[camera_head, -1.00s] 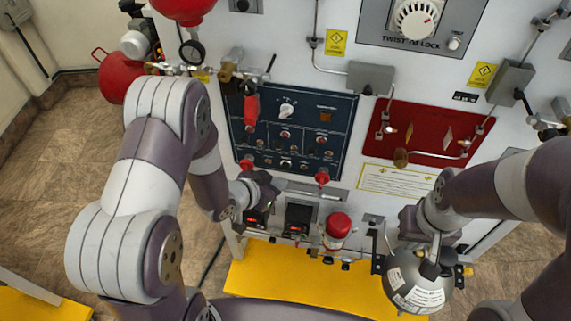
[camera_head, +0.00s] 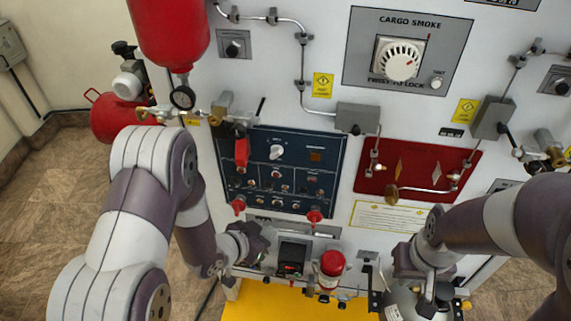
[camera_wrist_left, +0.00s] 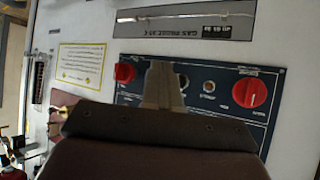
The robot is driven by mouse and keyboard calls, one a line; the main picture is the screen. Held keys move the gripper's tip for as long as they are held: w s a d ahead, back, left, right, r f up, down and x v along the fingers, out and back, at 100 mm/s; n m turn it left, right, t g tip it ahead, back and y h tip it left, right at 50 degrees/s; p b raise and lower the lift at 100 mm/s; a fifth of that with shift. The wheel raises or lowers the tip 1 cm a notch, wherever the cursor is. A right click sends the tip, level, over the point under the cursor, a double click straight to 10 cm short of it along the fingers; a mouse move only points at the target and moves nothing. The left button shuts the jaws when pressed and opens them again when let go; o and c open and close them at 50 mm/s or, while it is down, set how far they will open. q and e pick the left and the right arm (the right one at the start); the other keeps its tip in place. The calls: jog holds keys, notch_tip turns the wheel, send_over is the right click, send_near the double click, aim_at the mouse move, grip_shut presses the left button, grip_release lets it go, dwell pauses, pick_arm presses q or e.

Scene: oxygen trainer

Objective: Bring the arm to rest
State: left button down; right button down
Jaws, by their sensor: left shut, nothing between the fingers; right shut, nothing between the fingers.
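My left arm comes in from the left in the head view, bent at the elbow. Its gripper (camera_head: 262,238) is in front of the panel wall, just below the dark blue switch panel (camera_head: 330,150). In the left wrist view the left gripper's fingers (camera_wrist_left: 162,85) are together and empty, in front of a blue panel with red knobs. My right arm comes in from the right in the head view. Its gripper (camera_head: 402,262) is low, by the dark round bottle (camera_head: 400,312), and holds nothing that I can see; its fingertips are hard to make out.
A small red cylinder (camera_head: 331,264) and a black box with a red display (camera_head: 292,258) stand close to the left gripper. A red panel (camera_head: 418,165) with pipes is on the wall. A yellow platform (camera_head: 270,300) lies below. Tiled floor is clear at left.

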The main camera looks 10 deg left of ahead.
pick_arm(q)
jog(key=s+a+f+n+g+y, duration=0.2)
jog(key=s+a+n+g+y, duration=0.1)
jog(key=s+a+g+y, duration=0.4)
jog(key=s+r+n+h, duration=0.1)
jog(key=s+r+n, duration=0.2)
jog(key=r, duration=0.9)
jog(key=shift+s+g, duration=0.3)
jog(key=shift+s, duration=0.5)
dwell(2.1)
